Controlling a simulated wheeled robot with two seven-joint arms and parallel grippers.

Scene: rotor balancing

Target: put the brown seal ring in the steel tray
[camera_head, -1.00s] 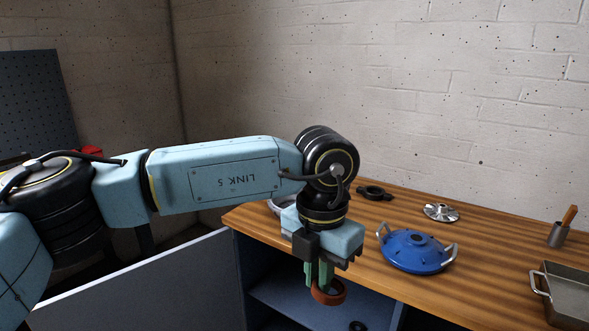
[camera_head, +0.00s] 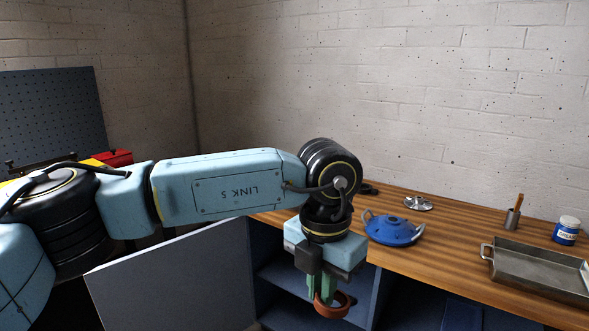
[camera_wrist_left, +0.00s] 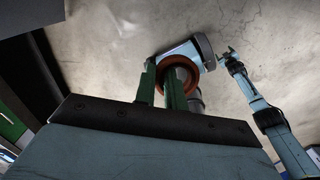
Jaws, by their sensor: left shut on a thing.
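The brown seal ring (camera_head: 346,309) is held in my left gripper (camera_head: 322,290), whose green fingers are shut on its wall. The ring hangs below the wrist, in front of the open cabinet under the bench and lower than the bench top. In the left wrist view the ring (camera_wrist_left: 188,66) shows at the tips of the fingers (camera_wrist_left: 161,88). The steel tray (camera_head: 535,272) lies on the bench at the right, looks empty and is cut by the picture's edge. What seems to be my right gripper (camera_wrist_left: 228,54) shows small in the left wrist view; its jaws are unclear.
On the wooden bench (camera_head: 450,262) stand a blue lidded housing (camera_head: 393,231), a silver flanged part (camera_head: 418,203), a cup with a brown-handled tool (camera_head: 512,217) and a grease jar (camera_head: 566,230). An open cabinet door (camera_head: 170,278) stands at the left. Bare wood lies before the tray.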

